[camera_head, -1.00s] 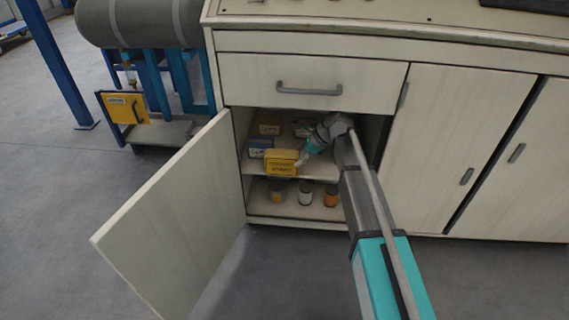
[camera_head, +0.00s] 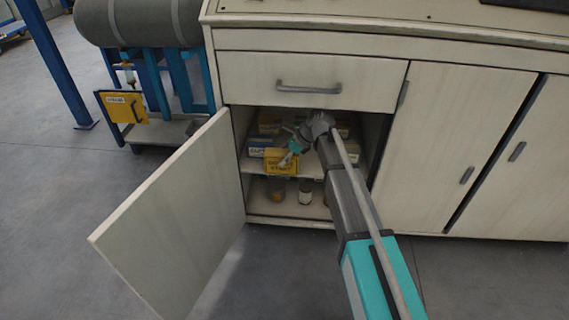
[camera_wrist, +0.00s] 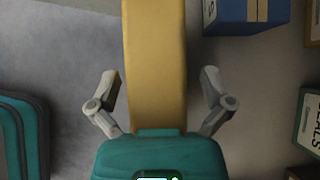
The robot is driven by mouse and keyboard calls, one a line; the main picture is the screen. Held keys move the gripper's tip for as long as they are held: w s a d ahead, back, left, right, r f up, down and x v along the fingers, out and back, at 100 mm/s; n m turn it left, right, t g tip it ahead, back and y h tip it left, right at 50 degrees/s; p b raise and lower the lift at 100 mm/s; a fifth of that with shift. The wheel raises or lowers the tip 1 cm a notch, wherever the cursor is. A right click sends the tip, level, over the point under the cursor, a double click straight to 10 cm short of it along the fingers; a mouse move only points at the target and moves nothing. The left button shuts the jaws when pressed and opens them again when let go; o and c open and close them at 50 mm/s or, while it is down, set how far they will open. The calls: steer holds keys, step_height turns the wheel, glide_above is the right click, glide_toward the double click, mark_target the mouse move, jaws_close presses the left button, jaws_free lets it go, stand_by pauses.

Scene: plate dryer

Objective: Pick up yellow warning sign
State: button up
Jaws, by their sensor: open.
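The yellow warning sign (camera_head: 281,161) stands at the front edge of the cabinet's middle shelf in the head view, with dark lettering on its face. In the wrist view the yellow sign (camera_wrist: 155,65) runs as a long upright band between my fingers. My gripper (camera_head: 288,157) is at the sign, partly in front of its upper right. In the wrist view my gripper (camera_wrist: 161,80) is open, with one finger on each side of the sign and a gap on both sides. The sign's near end is hidden behind the teal gripper body.
A blue and yellow box (camera_wrist: 246,15) is close to the right finger, with other boxes at the right edge. The open cabinet door (camera_head: 170,220) stands at left. Jars (camera_head: 305,191) sit on the lower shelf (camera_head: 262,208). A drawer (camera_head: 310,82) is above.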

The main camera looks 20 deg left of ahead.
steer(key=shift+a+f, duration=0.15)
steer(key=shift+f, duration=0.05)
stand_by(0.5)
steer(key=c, duration=1.3)
steer(key=shift+r, duration=0.15)
steer(key=shift+r+p, duration=0.65)
steer(key=shift+p, duration=0.1)
steer(key=s+d, duration=0.3)
steer(key=s, duration=0.2)
steer(key=s+d, duration=0.3)
steer(key=s, duration=0.2)
steer(key=s+d, duration=0.2)
steer(key=s, duration=0.3)
steer(key=shift+s+d, duration=0.4)
